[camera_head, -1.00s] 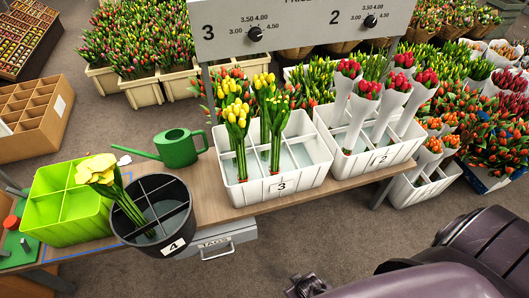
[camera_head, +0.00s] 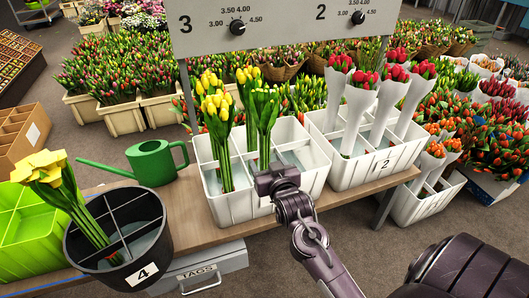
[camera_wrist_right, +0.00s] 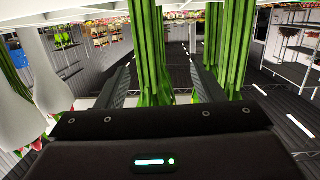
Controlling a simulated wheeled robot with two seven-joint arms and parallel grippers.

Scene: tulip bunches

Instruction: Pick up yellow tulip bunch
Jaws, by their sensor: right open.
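A bunch of yellow tulips (camera_head: 215,108) stands upright in the left part of the white crate (camera_head: 236,212). A second bunch with greener yellow buds (camera_head: 262,110) stands just right of it. My right gripper (camera_head: 272,178) is at the crate's front wall, by the second bunch, and covers the crate's number label. In the right wrist view its fingers (camera_wrist_right: 160,80) are apart, with green stems (camera_wrist_right: 153,50) showing between them. I cannot tell how deep the stems sit between the fingers. More stems (camera_wrist_right: 236,45) show outside the right finger. My left gripper is not in view.
A black bucket (camera_head: 122,265) marked 4 holds yellow flowers at the left, beside a lime crate (camera_head: 15,255) and a green watering can (camera_head: 150,163). The white crate marked 2 (camera_head: 350,180) stands to the right, with red tulips in white sleeves. A sign hangs above.

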